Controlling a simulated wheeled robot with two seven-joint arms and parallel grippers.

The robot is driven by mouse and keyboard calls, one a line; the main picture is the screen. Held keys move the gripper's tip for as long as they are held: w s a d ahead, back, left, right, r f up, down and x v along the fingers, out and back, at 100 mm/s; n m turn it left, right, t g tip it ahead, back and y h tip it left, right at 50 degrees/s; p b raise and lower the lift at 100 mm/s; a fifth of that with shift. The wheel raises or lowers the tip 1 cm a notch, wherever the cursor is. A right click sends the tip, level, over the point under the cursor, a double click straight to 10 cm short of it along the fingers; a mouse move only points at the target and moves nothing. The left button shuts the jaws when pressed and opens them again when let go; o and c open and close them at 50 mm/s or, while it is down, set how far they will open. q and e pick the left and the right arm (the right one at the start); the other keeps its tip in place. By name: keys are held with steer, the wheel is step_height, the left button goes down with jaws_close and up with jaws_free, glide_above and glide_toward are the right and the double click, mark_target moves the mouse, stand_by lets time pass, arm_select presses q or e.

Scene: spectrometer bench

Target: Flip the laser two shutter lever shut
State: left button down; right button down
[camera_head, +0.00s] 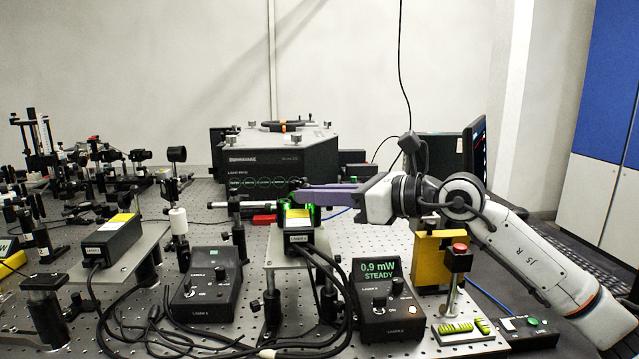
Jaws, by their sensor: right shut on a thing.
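Laser two (300,243) is a black box with a yellow-topped label, on a raised plate in the middle of the bench. Green light glows around its top. My right gripper (293,194) reaches in from the right, its purple fingers level just above and behind the laser's top. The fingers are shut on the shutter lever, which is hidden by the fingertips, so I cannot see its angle. The laser two controller (383,302) stands in front to the right and reads "0.9 mW STEADY" in green. My left gripper is out of view.
A red part (264,218) and a slim post (238,230) are left of laser two. Black cables run in front.

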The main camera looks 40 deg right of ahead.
steer(key=c, duration=1.8)
jaws_free()
steer(key=shift+s+d+b, duration=0.25)
steer(key=shift+s+b, duration=0.25)
steer(key=shift+s, duration=0.05)
steer(key=b+v, duration=0.3)
steer(key=v, duration=0.6)
steer(key=shift+r, duration=0.1)
